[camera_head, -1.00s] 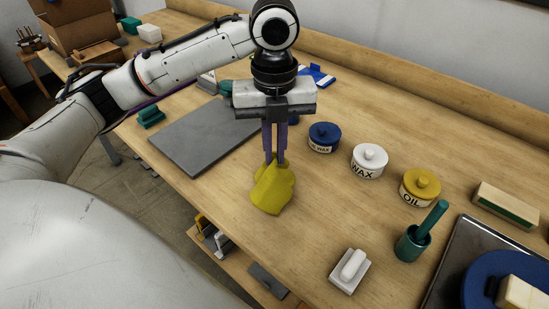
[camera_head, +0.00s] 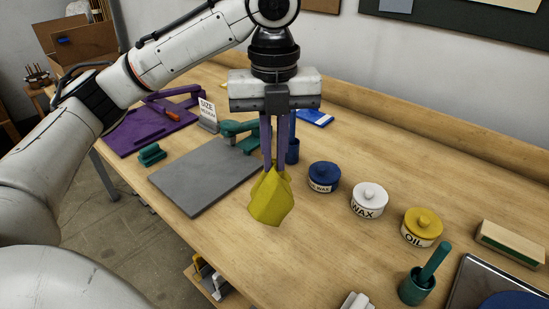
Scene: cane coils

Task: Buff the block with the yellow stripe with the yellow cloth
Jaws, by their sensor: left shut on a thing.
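My left gripper (camera_head: 273,165) is shut on the top of the yellow cloth (camera_head: 270,199). The cloth hangs bunched from the purple fingers, in front of the grey slab's right side and left of the jars. It appears to be above the tabletop. No block with a yellow stripe can be made out in this view. A pale block with a green stripe (camera_head: 511,244) lies at the right edge. My right gripper is not in view.
On the wooden bench (camera_head: 400,160) stand a blue jar (camera_head: 324,178), a white wax jar (camera_head: 369,201), a yellow oil jar (camera_head: 422,228) and a green pot with a handle (camera_head: 418,289). A grey slab (camera_head: 200,182) and a purple board (camera_head: 145,125) lie left.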

